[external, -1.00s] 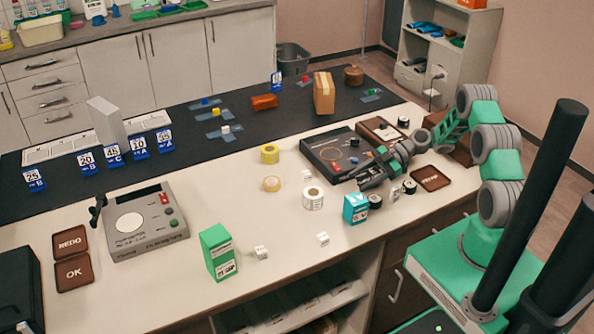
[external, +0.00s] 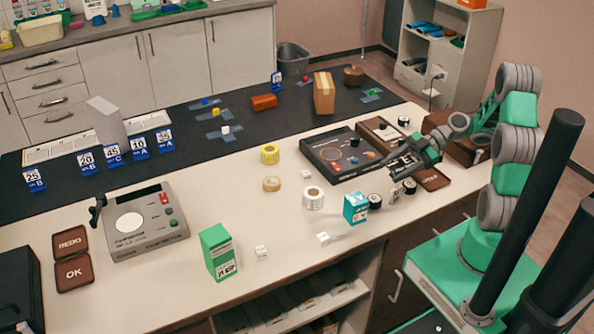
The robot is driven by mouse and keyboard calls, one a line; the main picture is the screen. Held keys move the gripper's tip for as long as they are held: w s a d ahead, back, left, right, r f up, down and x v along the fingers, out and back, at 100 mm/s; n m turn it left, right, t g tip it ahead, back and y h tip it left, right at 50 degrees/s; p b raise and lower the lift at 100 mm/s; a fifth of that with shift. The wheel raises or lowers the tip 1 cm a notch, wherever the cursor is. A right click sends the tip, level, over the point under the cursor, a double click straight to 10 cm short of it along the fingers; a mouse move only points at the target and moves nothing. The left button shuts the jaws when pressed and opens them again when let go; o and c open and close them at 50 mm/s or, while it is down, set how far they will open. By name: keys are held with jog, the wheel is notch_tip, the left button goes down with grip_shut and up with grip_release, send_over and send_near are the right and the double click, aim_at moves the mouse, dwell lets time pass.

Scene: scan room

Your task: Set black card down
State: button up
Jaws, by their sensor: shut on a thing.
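My gripper (external: 397,169) is shut at the right part of the counter, just right of the black control box. A dark flat piece with pale marks shows at its jaws; I take it for the black card (external: 407,162), but dark fingers and card are hard to tell apart. The gripper hangs over the near-left edge of a brown tray (external: 436,180), whose lettering is mostly covered. Whether the card touches anything below is hidden.
The control box (external: 325,155) with knobs is to the left. Black rolls (external: 375,201) and a teal box (external: 356,208) stand close in front. Another brown tray (external: 372,127) lies behind. Open counter (external: 225,180) lies at mid-left.

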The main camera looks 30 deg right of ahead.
jog(key=shift+s+r, duration=0.3)
jog(key=shift+s, duration=0.4)
jog(key=w+a+f+t+b, duration=0.1)
jog(key=a, duration=0.3)
jog(key=w+a+f+m+b, duration=0.1)
jog(key=w+a, duration=0.1)
jog(key=a, duration=0.3)
jog(key=w+a+f+m+t+b, duration=0.1)
jog(key=w+a+b, duration=0.1)
jog(key=a, duration=0.3)
jog(key=shift+w+f+t+h, duration=0.2)
jog(key=shift+t+h, duration=0.1)
jog(key=a+r+m+t+b, duration=0.2)
jog(key=a+r+b, duration=0.15)
jog(key=a, duration=1.05)
jog(key=shift+h, duration=0.4)
jog(key=w+a+f+p, duration=0.1)
jog(key=w+a+f, duration=0.2)
jog(key=w+a+f+p, duration=0.1)
jog(key=w+a+f, duration=0.1)
jog(key=w+f, duration=0.1)
jog(key=w+a+f, duration=0.3)
jog(key=w+f, duration=0.1)
jog(key=shift+w+a+p, duration=0.25)
jog(key=shift+a+p, duration=0.1)
jog(key=shift+p, duration=0.05)
jog(key=shift+f, duration=1.4)
